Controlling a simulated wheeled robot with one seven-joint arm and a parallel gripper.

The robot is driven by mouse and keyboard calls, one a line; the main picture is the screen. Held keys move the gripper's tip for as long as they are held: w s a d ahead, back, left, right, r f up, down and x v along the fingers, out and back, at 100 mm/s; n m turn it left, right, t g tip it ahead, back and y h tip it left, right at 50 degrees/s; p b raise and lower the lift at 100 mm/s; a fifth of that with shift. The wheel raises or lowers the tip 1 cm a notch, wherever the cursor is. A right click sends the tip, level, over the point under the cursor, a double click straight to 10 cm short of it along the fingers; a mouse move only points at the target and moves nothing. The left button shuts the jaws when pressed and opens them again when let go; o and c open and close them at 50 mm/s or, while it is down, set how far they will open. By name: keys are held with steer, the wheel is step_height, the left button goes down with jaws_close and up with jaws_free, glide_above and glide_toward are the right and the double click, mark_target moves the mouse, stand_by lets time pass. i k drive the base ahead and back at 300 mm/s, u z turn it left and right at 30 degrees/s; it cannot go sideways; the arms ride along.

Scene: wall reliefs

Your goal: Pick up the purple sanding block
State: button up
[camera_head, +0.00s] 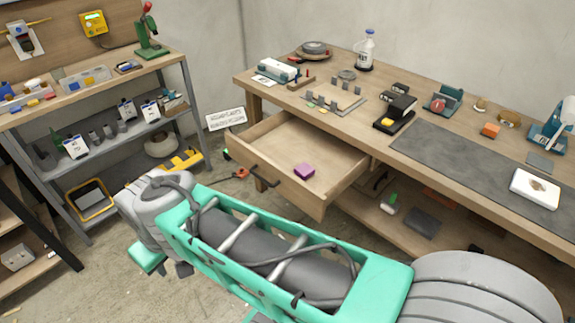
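The purple sanding block (304,171) is a small purple block. It lies inside the open wooden drawer (268,178), towards the drawer's front. The drawer is pulled out from under the workbench, with a dark handle on its front. My arm crosses the lower part of the view, below and in front of the drawer, and does not cover the block. I cannot make out my gripper; no fingertips show.
A metal shelf unit (196,112) with tools stands at the left. Below the bench, a lower shelf holds dark items. Some floor shows between shelf and drawer.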

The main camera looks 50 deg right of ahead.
mark_target(304, 171)
steer(key=z, duration=0.35)
steer(key=i, duration=0.8)
steer(key=z, duration=0.95)
steer(key=i, duration=0.3)
steer(key=z, duration=0.2)
